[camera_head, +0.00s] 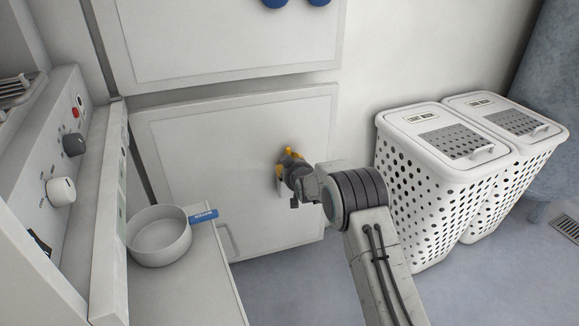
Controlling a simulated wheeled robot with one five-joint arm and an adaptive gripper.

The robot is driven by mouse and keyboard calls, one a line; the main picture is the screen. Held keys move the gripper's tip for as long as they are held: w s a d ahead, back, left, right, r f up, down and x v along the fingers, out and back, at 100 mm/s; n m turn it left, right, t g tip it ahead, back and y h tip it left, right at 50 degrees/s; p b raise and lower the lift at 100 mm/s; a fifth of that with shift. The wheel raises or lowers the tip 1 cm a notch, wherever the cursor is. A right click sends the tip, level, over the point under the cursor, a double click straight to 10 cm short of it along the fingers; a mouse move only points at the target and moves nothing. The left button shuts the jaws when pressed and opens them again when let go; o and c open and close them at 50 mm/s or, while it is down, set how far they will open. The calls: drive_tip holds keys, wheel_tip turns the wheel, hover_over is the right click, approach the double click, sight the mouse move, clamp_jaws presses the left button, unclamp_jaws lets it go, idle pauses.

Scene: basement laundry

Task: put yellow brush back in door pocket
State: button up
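The yellow brush (288,152) shows only in small part at the lower cabinet door (190,150), just above and behind my gripper (287,170). A bit of yellow also shows at the gripper's left side. What looks like the edge of a pale door pocket (280,187) shows below it; my gripper and wrist hide the rest. My gripper is right in front of the door, at the brush. Its fingertips are too small and covered to tell whether they are closed on the brush. I cannot tell whether the brush is inside the pocket.
Two white perforated hampers (430,190) stand at right. Blue knobs show at the top. The floor (290,285) is clear below the door.

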drive_tip(key=shift+r, duration=0.25)
drive_tip(key=s+d+r+g+h+p, duration=0.15)
drive_tip(key=s+d+r, duration=0.25)
drive_tip(key=s, duration=0.5)
drive_tip(key=s+d+r+m+g+p, duration=0.1)
drive_tip(key=s+d+r+g, duration=0.2)
drive_tip(key=s, duration=0.7)
drive_tip(key=s+d+r+g+h+p, duration=0.1)
drive_tip(key=s+d+r, duration=0.35)
drive_tip(key=s, duration=0.45)
drive_tip(key=s+d+m+g, duration=0.1)
drive_tip(key=s+d+g, duration=0.1)
drive_tip(key=s, duration=1)
drive_tip(key=s+d+r+g, duration=0.1)
drive_tip(key=s+d+g, duration=0.1)
drive_tip(key=s, duration=1.1)
drive_tip(key=shift+s+r+m+g, duration=0.3)
drive_tip(key=shift+m+g, duration=0.1)
drive_tip(key=shift+g, duration=0.35)
drive_tip(key=shift+w+d, duration=0.1)
